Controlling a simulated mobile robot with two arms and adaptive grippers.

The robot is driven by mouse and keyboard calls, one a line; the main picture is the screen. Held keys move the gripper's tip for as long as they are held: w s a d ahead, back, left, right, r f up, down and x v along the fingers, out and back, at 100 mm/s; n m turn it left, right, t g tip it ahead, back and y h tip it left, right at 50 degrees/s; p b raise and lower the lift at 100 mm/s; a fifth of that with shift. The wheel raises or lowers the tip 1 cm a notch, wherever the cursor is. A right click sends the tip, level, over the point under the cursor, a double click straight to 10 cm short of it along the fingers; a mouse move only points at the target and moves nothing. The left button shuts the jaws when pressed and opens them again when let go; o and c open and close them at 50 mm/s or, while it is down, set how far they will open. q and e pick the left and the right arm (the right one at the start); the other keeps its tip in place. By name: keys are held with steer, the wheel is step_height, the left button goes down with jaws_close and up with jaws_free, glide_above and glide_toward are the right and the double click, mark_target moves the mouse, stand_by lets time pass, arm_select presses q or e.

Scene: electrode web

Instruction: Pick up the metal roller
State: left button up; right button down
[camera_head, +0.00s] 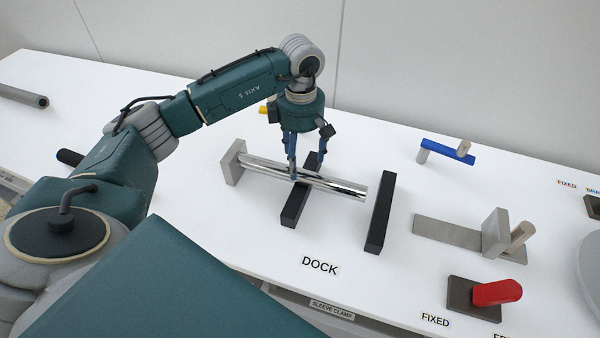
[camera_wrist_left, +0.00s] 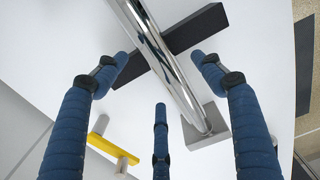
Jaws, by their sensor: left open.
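The shiny metal roller (camera_head: 335,184) lies across a black support bar (camera_head: 296,203) on the white table, its far left end by a grey block (camera_head: 233,163). My left gripper (camera_head: 307,172) points down over the roller's middle with its fingers spread. In the left wrist view the roller (camera_wrist_left: 163,58) runs between the open blue fingers of the gripper (camera_wrist_left: 160,72), with the black bar (camera_wrist_left: 193,34) crossing under it and the grey block (camera_wrist_left: 205,127) at its lower end. I cannot tell whether any finger touches the roller. My right gripper is not in view.
A second black bar (camera_head: 379,212) stands just right of the roller. A blue-handled part (camera_head: 447,151), a grey plate with a block (camera_head: 448,232) and a red knob (camera_head: 497,292) are farther right. A yellow part (camera_wrist_left: 111,149) lies behind the gripper. A dark tube (camera_head: 24,95) lies far left.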

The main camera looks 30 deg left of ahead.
mark_target(301, 169)
arm_select(q)
steer(key=shift+f, duration=0.3)
steer(key=shift+w+f+p, duration=0.1)
steer(key=shift+f+p, duration=0.25)
steer(key=shift+f, duration=0.05)
step_height(301, 169, down, 4)
steer(key=shift+w+a+r+p, duration=0.1)
steer(key=shift+r+p, duration=0.1)
steer(key=shift+p, duration=0.5)
steer(key=shift+f, duration=0.3)
steer(key=shift+w+f, duration=0.1)
steer(key=shift+c, duration=0.3)
steer(key=c, duration=1.6)
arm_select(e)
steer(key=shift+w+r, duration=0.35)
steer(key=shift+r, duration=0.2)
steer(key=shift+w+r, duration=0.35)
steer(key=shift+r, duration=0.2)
arm_select(q)
steer(key=shift+o, duration=0.2)
